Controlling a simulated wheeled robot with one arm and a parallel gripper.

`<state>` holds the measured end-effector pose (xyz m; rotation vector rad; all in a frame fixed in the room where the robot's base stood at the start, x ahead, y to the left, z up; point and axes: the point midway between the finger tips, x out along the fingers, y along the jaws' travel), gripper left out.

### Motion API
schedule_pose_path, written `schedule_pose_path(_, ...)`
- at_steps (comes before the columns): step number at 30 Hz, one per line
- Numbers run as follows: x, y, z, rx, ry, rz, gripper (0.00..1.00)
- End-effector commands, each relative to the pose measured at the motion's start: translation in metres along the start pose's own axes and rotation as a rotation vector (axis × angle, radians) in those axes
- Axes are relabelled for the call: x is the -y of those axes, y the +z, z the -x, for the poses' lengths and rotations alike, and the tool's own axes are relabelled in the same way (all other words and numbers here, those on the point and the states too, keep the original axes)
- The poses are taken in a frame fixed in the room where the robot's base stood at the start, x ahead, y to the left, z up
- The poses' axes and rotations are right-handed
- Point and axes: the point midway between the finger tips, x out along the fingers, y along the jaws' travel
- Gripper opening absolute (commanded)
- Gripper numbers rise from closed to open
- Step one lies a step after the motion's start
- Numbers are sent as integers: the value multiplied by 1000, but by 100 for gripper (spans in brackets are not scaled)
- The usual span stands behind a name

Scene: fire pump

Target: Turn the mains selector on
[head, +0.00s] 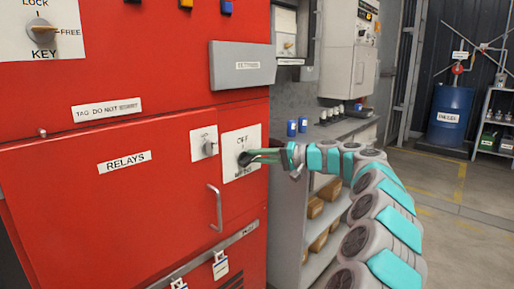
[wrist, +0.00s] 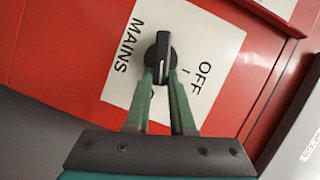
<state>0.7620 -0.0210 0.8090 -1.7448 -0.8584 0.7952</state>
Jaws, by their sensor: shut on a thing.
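The mains selector is a black knob (wrist: 163,58) with a white line on it, set on a white plate (wrist: 215,42) marked MAINS and OFF. In the wrist view the white line points down between my fingers, away from the tick by OFF. In the head view the plate (head: 252,135) is on the red cabinet's right side, and the selector (head: 243,159) is partly hidden by my fingers. My gripper (head: 254,157) reaches it from the right. Its green fingers, also in the wrist view (wrist: 162,80), are shut on the knob's lower part. Another plate marking is partly hidden behind them.
A smaller switch (head: 209,148) sits just left of the selector plate. A door handle (head: 216,207) stands out below it. A grey box (head: 242,66) juts out above. A grey shelf unit (head: 290,190) stands right of the cabinet, behind my arm. Open floor lies farther right.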

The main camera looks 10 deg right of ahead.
Motion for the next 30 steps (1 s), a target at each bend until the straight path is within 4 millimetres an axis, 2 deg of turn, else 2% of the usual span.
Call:
schedule_pose_path(13, -7, -1, 0, -4, -103, -246, 0)
schedule_pose_path(30, -10, 0, 1, -5, -123, -296, 0)
